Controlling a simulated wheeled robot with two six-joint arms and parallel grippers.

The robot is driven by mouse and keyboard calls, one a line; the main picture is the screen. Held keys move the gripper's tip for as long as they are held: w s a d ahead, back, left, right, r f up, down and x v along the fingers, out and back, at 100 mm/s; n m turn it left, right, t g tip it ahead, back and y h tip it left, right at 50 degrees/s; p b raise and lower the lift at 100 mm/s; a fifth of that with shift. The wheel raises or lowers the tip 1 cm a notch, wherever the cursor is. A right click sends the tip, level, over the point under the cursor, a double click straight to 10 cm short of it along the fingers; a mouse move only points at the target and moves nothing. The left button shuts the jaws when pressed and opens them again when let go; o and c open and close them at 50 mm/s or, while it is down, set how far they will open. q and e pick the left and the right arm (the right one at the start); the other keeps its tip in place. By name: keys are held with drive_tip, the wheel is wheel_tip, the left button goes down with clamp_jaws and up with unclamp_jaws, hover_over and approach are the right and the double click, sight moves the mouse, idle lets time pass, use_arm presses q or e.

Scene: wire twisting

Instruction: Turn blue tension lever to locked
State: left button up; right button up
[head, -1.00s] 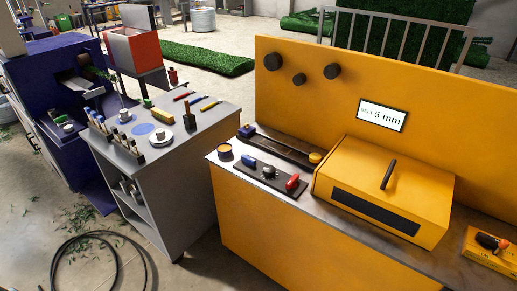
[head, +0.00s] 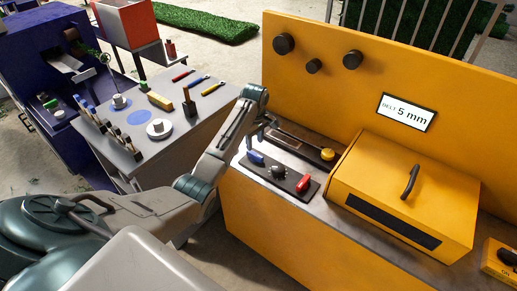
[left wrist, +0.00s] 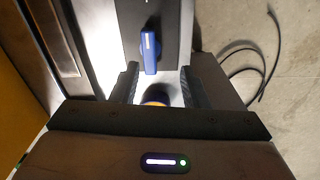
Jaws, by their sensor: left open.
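The blue tension lever (head: 255,158) sits at the left end of a black control strip on the yellow machine's grey top. My left gripper (head: 254,138) points down just beside and above it, at the end of the raised arm. In the left wrist view the blue lever (left wrist: 150,52) stands just ahead of the fingertips, between their lines but apart from them. The left gripper (left wrist: 157,84) is open and empty. My right gripper is out of view.
A yellow box with a handle (head: 405,200) stands to the right. The display (head: 407,112) reads 5 mm. A grey tool bench (head: 190,128) is at the left.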

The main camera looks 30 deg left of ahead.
sight(255, 154)
use_arm(q)
drive_tip(key=shift+n, duration=0.8)
drive_tip(key=f, duration=0.2)
drive_tip(key=w+a+f+p, duration=0.1)
drive_tip(key=f, duration=0.1)
drive_tip(key=w+f+p, duration=0.1)
drive_tip(key=f, duration=0.2)
drive_tip(key=shift+a+f, duration=0.1)
drive_tip(key=shift+a, duration=0.1)
drive_tip(key=shift+f, duration=0.7)
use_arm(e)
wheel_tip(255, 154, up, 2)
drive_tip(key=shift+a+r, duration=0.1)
use_arm(q)
drive_tip(key=shift+c, duration=0.7)
clamp_jaws()
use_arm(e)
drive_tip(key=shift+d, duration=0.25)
